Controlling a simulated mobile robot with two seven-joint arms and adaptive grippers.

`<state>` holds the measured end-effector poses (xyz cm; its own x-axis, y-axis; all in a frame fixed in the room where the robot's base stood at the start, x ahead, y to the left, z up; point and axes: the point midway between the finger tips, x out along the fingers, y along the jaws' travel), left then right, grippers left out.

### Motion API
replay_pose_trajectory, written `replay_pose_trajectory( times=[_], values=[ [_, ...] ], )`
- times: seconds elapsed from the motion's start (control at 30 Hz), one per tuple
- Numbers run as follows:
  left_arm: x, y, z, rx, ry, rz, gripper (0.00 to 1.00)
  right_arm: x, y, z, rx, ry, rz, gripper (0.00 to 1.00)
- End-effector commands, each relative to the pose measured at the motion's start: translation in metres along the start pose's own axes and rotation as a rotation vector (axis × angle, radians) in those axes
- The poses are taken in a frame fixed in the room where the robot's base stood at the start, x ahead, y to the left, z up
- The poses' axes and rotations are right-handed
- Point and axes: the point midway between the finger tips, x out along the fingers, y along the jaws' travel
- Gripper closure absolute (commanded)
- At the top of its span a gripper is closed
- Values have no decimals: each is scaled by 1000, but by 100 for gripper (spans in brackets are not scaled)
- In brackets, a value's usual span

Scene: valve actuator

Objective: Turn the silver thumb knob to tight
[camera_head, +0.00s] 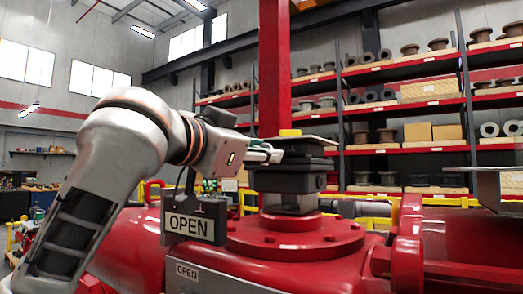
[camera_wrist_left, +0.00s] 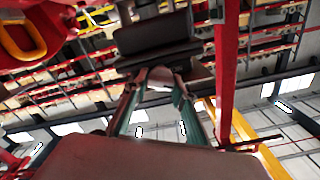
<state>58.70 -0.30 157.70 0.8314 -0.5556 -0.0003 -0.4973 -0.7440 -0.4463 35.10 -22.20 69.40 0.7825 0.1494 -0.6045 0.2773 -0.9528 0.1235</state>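The black valve actuator (camera_head: 288,178) stands on a round red flange (camera_head: 295,236), with a flat plate and a small yellow piece (camera_head: 290,132) on top. My left gripper (camera_head: 268,153) reaches from the left to the actuator's upper left side. In the left wrist view, the teal fingers of my left gripper (camera_wrist_left: 160,84) converge close to the dark actuator body (camera_wrist_left: 155,35). A greyish-pink rounded shape lies at the fingertips; I cannot tell whether it is the silver knob or finger pads. The knob is not clearly visible in the head view. My right gripper is not in view.
A dark OPEN sign (camera_head: 190,222) hangs just below my left wrist, beside the actuator. A red post (camera_head: 274,70) rises behind the actuator. Shelves with spools (camera_head: 400,110) stand far back.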

Motion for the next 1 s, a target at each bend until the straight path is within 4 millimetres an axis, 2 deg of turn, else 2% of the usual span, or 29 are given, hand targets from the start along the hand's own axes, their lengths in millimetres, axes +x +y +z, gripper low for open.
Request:
replay_pose_trajectory(
  times=[0.27,0.47,1.0],
  values=[
    [0,0,0,18,-1,-1,96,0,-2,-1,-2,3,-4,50],
    [0,0,0,96,0,-2,96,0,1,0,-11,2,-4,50],
    [-1,1,0,567,0,-4,96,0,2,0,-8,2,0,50]
  ],
)
